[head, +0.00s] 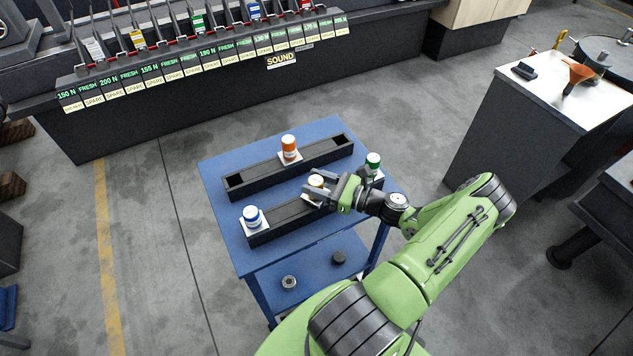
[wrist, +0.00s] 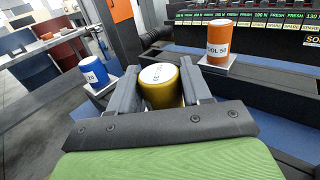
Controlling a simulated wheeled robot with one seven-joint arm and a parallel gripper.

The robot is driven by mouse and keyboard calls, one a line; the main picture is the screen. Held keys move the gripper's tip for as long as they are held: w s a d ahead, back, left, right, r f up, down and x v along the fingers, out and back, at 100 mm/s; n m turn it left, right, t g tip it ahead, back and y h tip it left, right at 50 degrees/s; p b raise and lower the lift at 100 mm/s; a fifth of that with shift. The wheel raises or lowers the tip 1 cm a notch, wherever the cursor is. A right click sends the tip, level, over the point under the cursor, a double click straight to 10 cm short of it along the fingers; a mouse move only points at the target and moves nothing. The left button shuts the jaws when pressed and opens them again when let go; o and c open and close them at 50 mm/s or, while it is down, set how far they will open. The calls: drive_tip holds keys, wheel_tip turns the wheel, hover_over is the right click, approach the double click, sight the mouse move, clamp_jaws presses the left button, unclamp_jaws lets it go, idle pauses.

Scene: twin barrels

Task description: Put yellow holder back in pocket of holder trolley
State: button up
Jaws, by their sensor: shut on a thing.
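The yellow holder (head: 316,181) has a white top and sits between the fingers of my gripper (head: 329,190), which is shut on it. In the wrist view the yellow holder (wrist: 160,84) stands upright between both fingers (wrist: 158,92). The holder trolley (head: 226,180) is blue with two black pocketed rails. The holder is at the middle of the near rail (head: 285,220). Whether its base is seated in a pocket or just above the rail I cannot tell, as the gripper hides it.
A blue holder (head: 252,215) stands at the near rail's left end and a green holder (head: 373,162) at its right end. An orange holder (head: 289,146) stands mid far rail (head: 243,182). Two small round parts lie on the lower shelf (head: 310,272). A labelled rack (head: 205,70) stands behind.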

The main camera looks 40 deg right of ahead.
drive_tip(key=shift+f+b, duration=0.35)
drive_tip(key=shift+f, duration=0.15)
drive_tip(key=o, duration=1.3)
drive_tip(key=shift+c, duration=0.2)
drive_tip(key=shift+o, duration=0.3)
drive_tip(key=shift+f, duration=0.15)
drive_tip(key=b+v, duration=0.1)
drive_tip(key=v, duration=1.4)
drive_tip(key=shift+s, duration=0.35)
drive_tip(key=shift+d, duration=0.1)
